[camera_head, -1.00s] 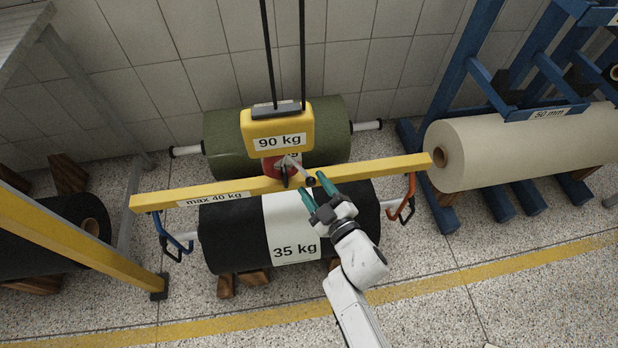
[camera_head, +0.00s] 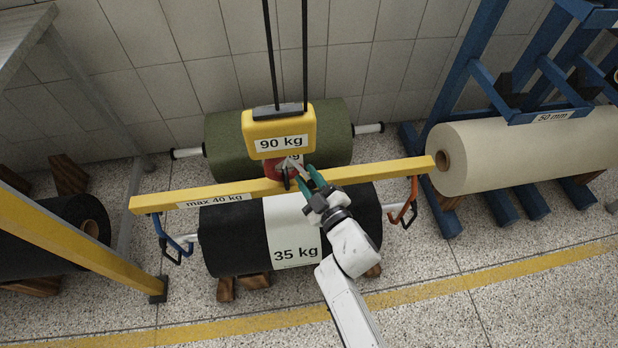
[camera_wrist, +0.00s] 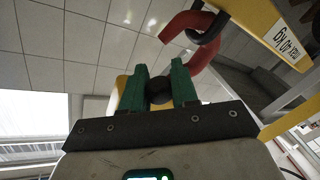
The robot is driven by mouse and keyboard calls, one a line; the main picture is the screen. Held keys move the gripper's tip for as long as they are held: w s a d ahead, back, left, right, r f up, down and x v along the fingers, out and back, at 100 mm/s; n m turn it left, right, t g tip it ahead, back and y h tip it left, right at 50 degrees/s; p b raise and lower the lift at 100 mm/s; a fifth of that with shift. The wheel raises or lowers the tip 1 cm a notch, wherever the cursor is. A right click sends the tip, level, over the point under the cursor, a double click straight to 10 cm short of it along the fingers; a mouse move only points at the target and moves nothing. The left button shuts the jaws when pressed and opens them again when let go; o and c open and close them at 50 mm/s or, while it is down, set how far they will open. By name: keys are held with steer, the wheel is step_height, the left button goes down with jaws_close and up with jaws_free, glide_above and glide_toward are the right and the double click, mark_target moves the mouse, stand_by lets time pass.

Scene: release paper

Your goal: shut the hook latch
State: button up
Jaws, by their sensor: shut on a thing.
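The red hook (camera_head: 271,170) hangs below the yellow hoist block (camera_head: 279,128) and meets a dark ring on the yellow beam. The hook (camera_wrist: 190,28) and ring (camera_wrist: 213,28) also show in the wrist view, with the hook passing through the ring. The latch's light grey lever (camera_head: 292,162) crosses the hook in the head view. My gripper (camera_head: 311,173) has green fingers and is shut on the latch's black knob (camera_wrist: 159,91), which sits between the fingers in the wrist view. The fingers cover the knob in the head view.
The yellow beam (camera_head: 375,172) runs across, with a blue hook (camera_head: 166,237) at left and an orange hook (camera_head: 412,200) at right. A black roll (camera_head: 228,237) lies beneath it, a green roll (camera_head: 225,142) behind.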

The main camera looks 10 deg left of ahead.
jaws_close()
steer(key=n+p, duration=0.1)
steer(key=p, duration=0.1)
steer(key=r+n+p, duration=0.1)
steer(key=shift+w+d+r+n+g+h+p, duration=0.1)
steer(key=shift+d+r+n+g+h+p, duration=0.2)
steer(key=shift+d+n+h+p, duration=0.1)
steer(key=shift+d+r+n+g+h+p, duration=0.1)
steer(key=shift+r+n+g+h+p, duration=0.2)
steer(key=shift+n+p, duration=0.5)
steer(key=shift+d+r+n+g+h+p, duration=0.1)
steer(key=shift+r+n+g+h+p, duration=0.1)
steer(key=shift+r+n+h+p, duration=0.4)
steer(key=shift+f+n, duration=0.2)
steer(key=shift+n, duration=0.1)
steer(key=o, duration=0.6)
jaws_free()
steer(key=shift+c, duration=0.2)
steer(key=shift+o, duration=0.6)
steer(key=shift+w, duration=0.1)
